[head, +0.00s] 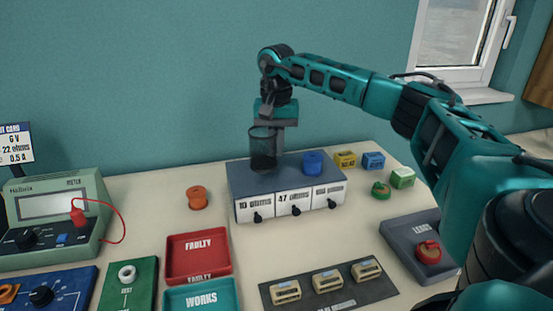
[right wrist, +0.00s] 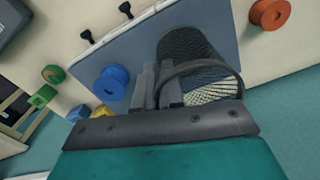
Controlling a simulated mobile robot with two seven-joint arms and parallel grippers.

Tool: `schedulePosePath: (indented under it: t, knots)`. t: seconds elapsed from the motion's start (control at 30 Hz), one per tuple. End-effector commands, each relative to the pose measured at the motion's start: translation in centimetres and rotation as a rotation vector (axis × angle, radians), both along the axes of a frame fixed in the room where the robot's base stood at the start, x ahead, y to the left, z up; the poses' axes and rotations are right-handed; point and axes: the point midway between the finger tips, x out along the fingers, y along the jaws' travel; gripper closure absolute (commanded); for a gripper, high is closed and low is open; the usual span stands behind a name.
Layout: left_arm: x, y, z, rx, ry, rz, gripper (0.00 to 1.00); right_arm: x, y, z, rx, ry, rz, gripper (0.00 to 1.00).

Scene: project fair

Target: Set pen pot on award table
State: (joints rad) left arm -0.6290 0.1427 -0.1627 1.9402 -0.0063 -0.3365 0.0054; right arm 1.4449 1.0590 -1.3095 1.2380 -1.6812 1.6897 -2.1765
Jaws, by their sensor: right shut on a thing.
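The pen pot is a dark mesh cup (head: 263,150) in the middle of the head view, upright or nearly so. My right gripper (head: 279,140) is shut on its side wall. In the right wrist view the gripper fingers (right wrist: 160,88) pinch the pot (right wrist: 188,45) beside its dark rim. The pot is at the grey-blue top of the ohms drawer unit (head: 242,176); whether it touches that top I cannot tell. No table marked as an award table can be made out. My left gripper is not in view.
A blue spool (head: 313,162) stands on the drawer unit, right of the pot. An orange spool (head: 197,197) is left of the unit. Red tray (head: 198,257), teal tray (head: 202,298) and meter (head: 58,212) are nearer left. Small coloured boxes (head: 345,160) stand at right.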

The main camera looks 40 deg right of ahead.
Motion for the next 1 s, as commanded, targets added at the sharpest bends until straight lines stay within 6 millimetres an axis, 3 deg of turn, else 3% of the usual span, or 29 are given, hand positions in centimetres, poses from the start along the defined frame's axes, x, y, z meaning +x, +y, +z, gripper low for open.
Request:
schedulePosePath:
  t: [0.23, 0.63, 0.67, 0.9, 1.0]
  knots:
    - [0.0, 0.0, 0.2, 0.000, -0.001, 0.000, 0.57, -0.1, 0.0, -3.6, -0.001, 0.004, -0.001, 1.00]
    - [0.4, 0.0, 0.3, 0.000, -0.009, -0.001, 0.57, 0.0, 0.0, -4.2, -0.001, 0.002, 0.000, 1.00]
    - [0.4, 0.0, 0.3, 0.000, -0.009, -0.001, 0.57, -0.1, 0.0, -4.3, 0.000, 0.003, 0.000, 0.91]
    - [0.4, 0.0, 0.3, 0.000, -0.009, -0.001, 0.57, 0.0, 0.0, -4.2, -0.001, 0.002, 0.000, 0.68]
    - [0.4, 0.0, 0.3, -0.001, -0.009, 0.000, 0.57, 0.0, 0.0, -4.2, -0.001, 0.002, 0.000, 0.66]
